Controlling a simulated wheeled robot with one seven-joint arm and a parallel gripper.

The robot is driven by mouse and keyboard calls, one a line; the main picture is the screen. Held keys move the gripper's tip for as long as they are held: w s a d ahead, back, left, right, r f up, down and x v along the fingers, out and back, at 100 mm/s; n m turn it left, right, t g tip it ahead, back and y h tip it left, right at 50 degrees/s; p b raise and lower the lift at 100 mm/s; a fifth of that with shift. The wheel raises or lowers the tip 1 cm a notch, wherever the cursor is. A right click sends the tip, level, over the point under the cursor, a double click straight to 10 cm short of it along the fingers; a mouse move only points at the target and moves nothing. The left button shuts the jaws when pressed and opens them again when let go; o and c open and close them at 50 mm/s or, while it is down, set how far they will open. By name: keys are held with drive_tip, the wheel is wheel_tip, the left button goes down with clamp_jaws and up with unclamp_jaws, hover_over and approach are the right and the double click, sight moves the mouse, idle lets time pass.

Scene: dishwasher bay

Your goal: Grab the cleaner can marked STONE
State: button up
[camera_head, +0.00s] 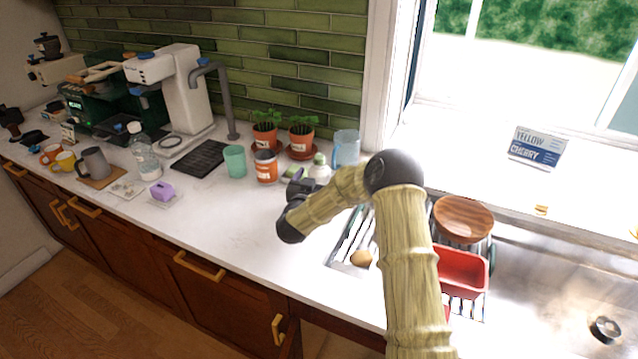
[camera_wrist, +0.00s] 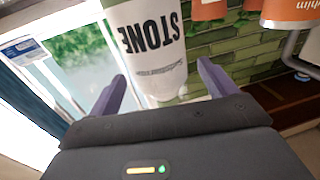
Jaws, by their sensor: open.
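The can marked STONE (camera_wrist: 155,45) is white with dark lettering. It appears upside down in the wrist view, just ahead of my gripper and between the lines of its two fingers. In the head view, a white can with a pale green top (camera_head: 320,168), apparently the same one, stands on the counter just beyond my gripper (camera_head: 303,184). My gripper's purple fingers (camera_wrist: 164,88) are spread apart, with nothing clasped. The can's lower part in the head view is partly hidden by my arm.
An orange can (camera_head: 265,168), a green cup (camera_head: 235,161) and two potted plants (camera_head: 301,140) stand left of it. A clear blue pitcher (camera_head: 346,148) is close behind. A dish rack with a red bin (camera_head: 461,270) and wooden bowl (camera_head: 463,218) lies right.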

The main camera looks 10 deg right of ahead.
drive_tip(key=shift+x, duration=1.25)
drive_tip(key=shift+c, duration=0.2)
drive_tip(key=c, duration=1.2)
drive_tip(key=shift+r, duration=0.1)
drive_tip(key=shift+r, duration=0.1)
wheel_tip(320, 180, up, 10)
drive_tip(key=shift+f+b, duration=0.15)
drive_tip(key=shift+b, duration=0.35)
